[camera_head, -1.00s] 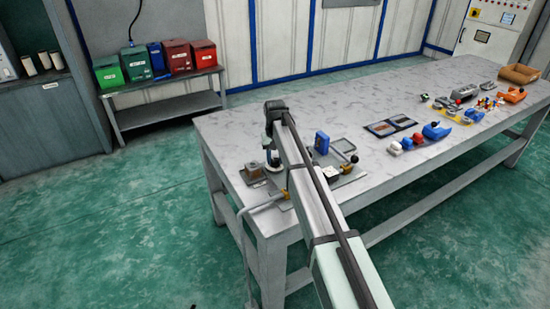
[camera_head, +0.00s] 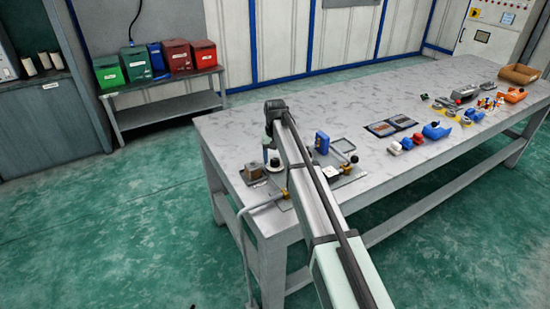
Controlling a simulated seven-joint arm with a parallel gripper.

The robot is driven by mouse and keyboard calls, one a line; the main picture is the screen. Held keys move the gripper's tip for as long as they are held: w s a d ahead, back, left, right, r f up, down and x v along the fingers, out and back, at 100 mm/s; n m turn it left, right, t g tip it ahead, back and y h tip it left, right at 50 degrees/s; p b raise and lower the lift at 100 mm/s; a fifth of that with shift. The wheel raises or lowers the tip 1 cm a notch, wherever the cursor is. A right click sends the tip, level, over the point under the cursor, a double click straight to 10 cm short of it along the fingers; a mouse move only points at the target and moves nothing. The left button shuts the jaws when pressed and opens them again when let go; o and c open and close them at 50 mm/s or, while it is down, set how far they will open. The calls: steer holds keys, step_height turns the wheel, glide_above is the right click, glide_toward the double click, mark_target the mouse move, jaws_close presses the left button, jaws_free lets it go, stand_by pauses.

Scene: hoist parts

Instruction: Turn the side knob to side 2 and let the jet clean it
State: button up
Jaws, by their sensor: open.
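My gripper (camera_head: 269,154) is small and dark at the end of my arm, pointing down over the left end of the grey workbench (camera_head: 232,138). Its jaws are open. A dark round part on a pale base (camera_head: 274,166) is just below or beside it; whether they touch is unclear. A small brown block (camera_head: 253,170) is left of it. A brass fitting (camera_head: 285,193) with a pale hose (camera_head: 262,204) is at the front edge. A black knob (camera_head: 354,159) is right of my arm. I cannot tell which part is the side knob, its setting, or any jet. My arm hides part of this area.
A blue upright item (camera_head: 322,142) and a small grey frame (camera_head: 344,145) stand right of my arm. The bench's back left is clear.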

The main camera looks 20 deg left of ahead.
mark_target(275, 160)
step_height(275, 160, up, 14)
steer(key=shift+f, duration=0.2)
stand_by(1.2)
